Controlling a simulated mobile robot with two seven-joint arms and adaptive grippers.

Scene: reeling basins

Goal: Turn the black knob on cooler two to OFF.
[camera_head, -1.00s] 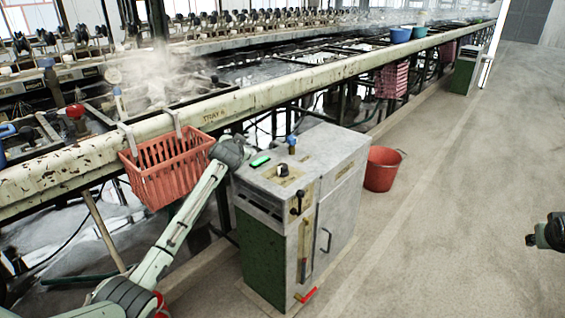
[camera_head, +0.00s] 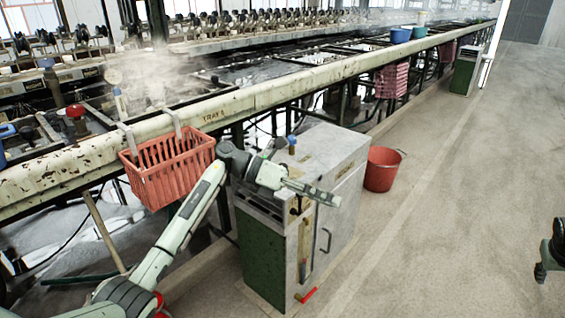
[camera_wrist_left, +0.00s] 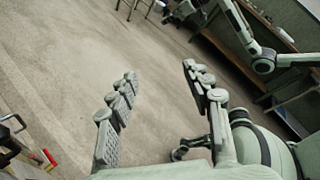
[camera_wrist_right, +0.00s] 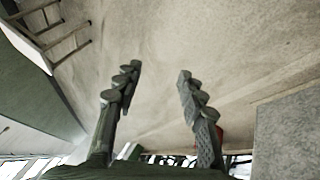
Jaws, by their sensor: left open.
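The cooler cabinet (camera_head: 340,155) has a grey top and a green side and stands in the middle of the head view. My left gripper (camera_head: 322,194) reaches across its top from the left, above its front edge. The gripper and wrist cover the part of the top where the black knob was visible earlier, so the knob and its setting are hidden now. In the left wrist view the left fingers (camera_wrist_left: 160,72) are apart with only floor between them. In the right wrist view the right fingers (camera_wrist_right: 158,72) are apart and empty.
A blue-topped valve (camera_head: 291,143) rises from the cooler top, beside my left wrist. A red basket (camera_head: 168,172) hangs on the basin rail to the left. A red bucket (camera_head: 382,170) stands right of the cooler.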

